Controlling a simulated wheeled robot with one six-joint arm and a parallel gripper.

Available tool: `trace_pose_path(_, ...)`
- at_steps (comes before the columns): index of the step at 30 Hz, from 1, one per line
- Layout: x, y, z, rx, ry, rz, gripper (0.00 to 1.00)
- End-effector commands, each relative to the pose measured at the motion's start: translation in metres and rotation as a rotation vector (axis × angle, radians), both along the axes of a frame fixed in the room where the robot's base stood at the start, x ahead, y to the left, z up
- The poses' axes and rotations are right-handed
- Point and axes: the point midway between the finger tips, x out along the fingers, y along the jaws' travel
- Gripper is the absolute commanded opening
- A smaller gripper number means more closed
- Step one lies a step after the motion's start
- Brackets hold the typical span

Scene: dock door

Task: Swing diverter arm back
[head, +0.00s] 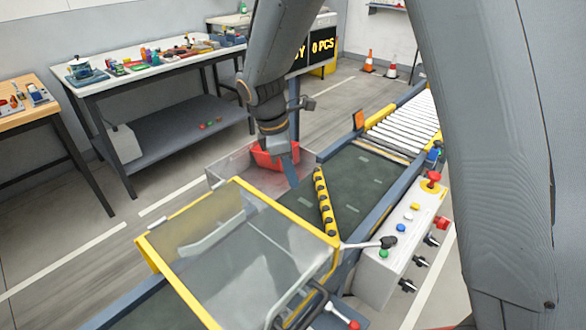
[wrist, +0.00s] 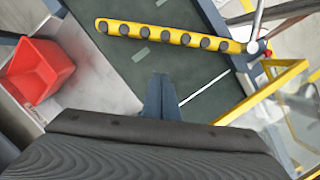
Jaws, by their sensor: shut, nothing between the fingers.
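The diverter arm (head: 323,198) is a yellow bar with dark rollers. It lies at a slant across the dark green conveyor belt (head: 372,172). In the wrist view the diverter arm (wrist: 168,34) crosses the upper part, with its pivot post at the right end. A lever with a black knob (head: 388,242) sticks out at the belt's near right side, by the pivot end. My gripper (head: 294,172) is shut and empty, above the belt's left edge, left of the bar. In the wrist view my gripper's fingers (wrist: 160,98) are together, apart from the bar.
A yellow-framed clear guard (head: 240,250) covers the near belt. A red bin (head: 268,156) sits in a metal tray left of the belt. A control box (head: 402,235) with buttons stands on the right. White rollers (head: 408,122) continue beyond.

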Motion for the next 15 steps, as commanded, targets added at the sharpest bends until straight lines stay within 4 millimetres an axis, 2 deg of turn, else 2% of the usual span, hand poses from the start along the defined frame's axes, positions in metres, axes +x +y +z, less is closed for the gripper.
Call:
trace_pose_path(9, -0.002, -0.016, -0.060, 0.000, 0.004, -0.002, 0.00)
trace_pose_path(15, 0.000, -0.045, -0.056, 0.001, 0.001, -0.003, 0.00)
